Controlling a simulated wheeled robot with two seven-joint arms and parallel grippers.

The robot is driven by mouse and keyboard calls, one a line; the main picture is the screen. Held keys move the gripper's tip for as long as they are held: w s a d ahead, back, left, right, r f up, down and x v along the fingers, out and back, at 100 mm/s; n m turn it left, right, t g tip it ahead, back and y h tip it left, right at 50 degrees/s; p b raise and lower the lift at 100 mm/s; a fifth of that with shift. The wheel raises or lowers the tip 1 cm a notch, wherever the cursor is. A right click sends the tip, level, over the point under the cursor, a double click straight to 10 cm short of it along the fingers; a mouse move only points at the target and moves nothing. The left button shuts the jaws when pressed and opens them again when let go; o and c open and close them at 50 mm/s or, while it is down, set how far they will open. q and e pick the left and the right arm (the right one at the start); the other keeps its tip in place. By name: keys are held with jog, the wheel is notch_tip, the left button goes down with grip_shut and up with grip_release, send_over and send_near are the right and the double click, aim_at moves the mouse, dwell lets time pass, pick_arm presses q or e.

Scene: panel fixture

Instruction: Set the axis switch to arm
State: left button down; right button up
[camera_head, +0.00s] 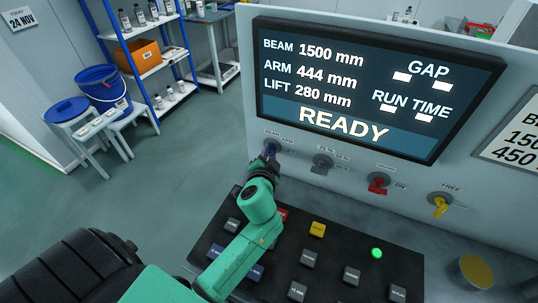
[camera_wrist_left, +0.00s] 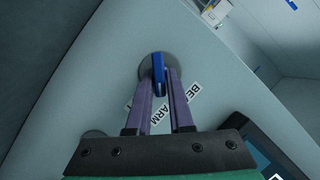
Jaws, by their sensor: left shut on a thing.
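The axis switch (camera_head: 272,147) is a small blue knob on a round grey plate, below the screen's left end. In the left wrist view its blue handle (camera_wrist_left: 158,68) stands between my finger ends. My left gripper (camera_head: 268,157) is at the knob and shut on it; its two purple fingers (camera_wrist_left: 159,88) show in the wrist view. The labels BEAM and ARM (camera_wrist_left: 157,112) are beside the plate, partly covered by the fingers. I cannot tell for sure which label the knob points to. The screen (camera_head: 350,92) reads READY. My right gripper is not in view.
A grey switch (camera_head: 322,164), a red switch (camera_head: 378,184) and a yellow switch (camera_head: 440,204) sit to the right on the panel. Below is a black keypad (camera_head: 330,262) with several buttons, partly under my left arm. A glowing green button (camera_head: 377,253) is beside them.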

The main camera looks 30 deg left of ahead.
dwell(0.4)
pick_arm(q)
jog(key=c, duration=0.9)
grip_release()
jog(key=shift+s, duration=0.15)
jog(key=b+v, duration=0.3)
jog(key=v, duration=1.1)
jog(key=shift+s+d, duration=0.15)
jog(key=shift+d, duration=0.05)
